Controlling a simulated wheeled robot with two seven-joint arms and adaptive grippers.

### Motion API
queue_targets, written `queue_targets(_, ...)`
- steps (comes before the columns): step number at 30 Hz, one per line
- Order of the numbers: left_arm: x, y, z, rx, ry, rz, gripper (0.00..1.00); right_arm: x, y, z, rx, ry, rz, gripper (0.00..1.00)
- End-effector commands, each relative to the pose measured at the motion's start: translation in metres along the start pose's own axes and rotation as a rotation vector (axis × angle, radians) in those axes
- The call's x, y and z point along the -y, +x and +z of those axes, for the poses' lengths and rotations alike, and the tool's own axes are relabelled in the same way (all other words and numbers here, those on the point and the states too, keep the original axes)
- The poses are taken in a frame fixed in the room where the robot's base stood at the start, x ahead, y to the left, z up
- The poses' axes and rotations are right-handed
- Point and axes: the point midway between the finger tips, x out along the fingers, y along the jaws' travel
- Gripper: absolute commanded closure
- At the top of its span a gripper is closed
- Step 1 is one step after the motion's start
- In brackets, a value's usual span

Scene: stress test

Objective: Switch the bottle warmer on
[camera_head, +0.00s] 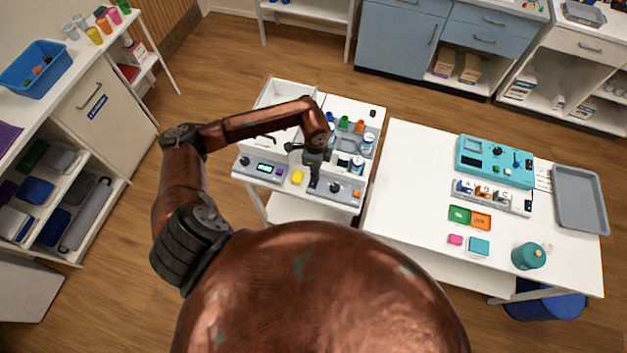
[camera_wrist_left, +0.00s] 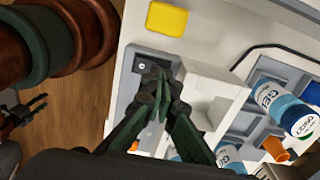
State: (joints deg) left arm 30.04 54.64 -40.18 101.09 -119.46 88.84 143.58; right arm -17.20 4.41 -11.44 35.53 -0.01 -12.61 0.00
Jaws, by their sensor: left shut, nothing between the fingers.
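A grey control panel (camera_head: 342,192), which seems to belong to the bottle warmer, lies along the front right of the small white table. It carries a black knob (camera_head: 335,187) and an orange part (camera_head: 356,194). My left gripper (camera_head: 314,184) points down over the panel's left part. It is shut and empty. In the left wrist view its fingertips (camera_wrist_left: 158,76) are close over the grey panel (camera_wrist_left: 128,88), beside a small round part (camera_wrist_left: 143,67); I cannot tell whether they touch. A dark gripper shape (camera_wrist_left: 36,105) at the left edge seems to be my right one; its jaws are unclear.
A yellow block (camera_head: 297,177) sits left of my left gripper, with a display panel (camera_head: 264,169) beyond it.

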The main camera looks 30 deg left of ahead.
Motion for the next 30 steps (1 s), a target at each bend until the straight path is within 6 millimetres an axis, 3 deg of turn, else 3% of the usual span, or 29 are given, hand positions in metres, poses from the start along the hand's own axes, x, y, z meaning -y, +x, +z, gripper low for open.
queue_targets(30, 0.000, 0.015, 0.000, 0.000, 0.000, 0.000, 1.00, -0.004, 0.009, 0.002, 0.002, -0.002, 0.004, 0.60)
